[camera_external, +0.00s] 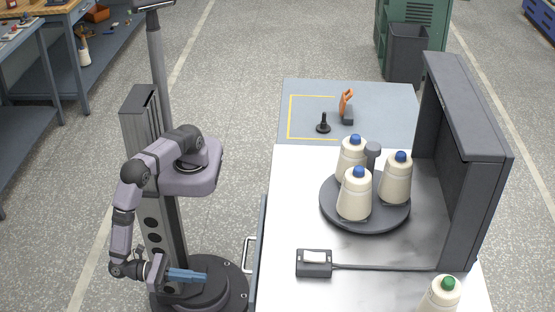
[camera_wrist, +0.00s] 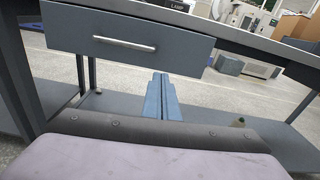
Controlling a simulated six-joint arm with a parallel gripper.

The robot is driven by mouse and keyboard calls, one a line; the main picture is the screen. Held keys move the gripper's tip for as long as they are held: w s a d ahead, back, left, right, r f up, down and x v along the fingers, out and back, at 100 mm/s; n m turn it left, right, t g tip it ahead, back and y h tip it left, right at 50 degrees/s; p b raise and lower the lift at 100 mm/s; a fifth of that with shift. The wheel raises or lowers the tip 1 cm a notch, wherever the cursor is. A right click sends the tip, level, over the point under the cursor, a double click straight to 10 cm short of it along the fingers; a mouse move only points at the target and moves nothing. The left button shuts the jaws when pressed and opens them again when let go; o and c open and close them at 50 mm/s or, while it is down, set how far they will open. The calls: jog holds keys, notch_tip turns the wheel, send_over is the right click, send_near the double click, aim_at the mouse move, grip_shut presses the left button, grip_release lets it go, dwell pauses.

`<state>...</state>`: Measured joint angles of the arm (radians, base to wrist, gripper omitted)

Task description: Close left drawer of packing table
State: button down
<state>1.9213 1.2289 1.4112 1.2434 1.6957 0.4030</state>
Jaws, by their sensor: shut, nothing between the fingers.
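The packing table (camera_external: 285,215) has a white marbled top and stands right of my arm. A grey drawer front (camera_wrist: 75,30) with a pale bar handle (camera_wrist: 124,43) hangs under the tabletop in the wrist view. In the external view the handle (camera_external: 248,256) juts out on the table's left side, and the drawer front (camera_external: 262,230) shows as a thin strip that appears to stand slightly out from the edge. The drawer's inside is hidden. My gripper (camera_external: 205,276) is shut and empty, left of the handle and apart from it. Its blue fingers (camera_wrist: 162,77) show below the drawer's right part.
A dark turntable (camera_external: 365,222) with several cream bobbins, a small dark box (camera_external: 314,270) and a tall grey panel (camera_external: 470,150) stand on the table. A green-capped bobbin (camera_external: 441,298) is near the front. Open floor lies between my arm and the left workbench (camera_external: 65,45).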

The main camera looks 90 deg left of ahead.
jog(key=shift+r+m+t, duration=0.3)
jog(key=shift+r+m, duration=0.1)
jog(key=shift+r, duration=0.2)
jog(key=shift+w, duration=0.15)
jog(key=w+p, duration=0.3)
jog(key=w, duration=1)
jog(key=shift+w, duration=0.4)
jog(key=w, duration=0.4)
jog(key=shift+w+f, duration=0.1)
jog(key=shift+w, duration=0.25)
jog(key=shift+w+r, duration=0.1)
jog(key=shift+r, duration=0.1)
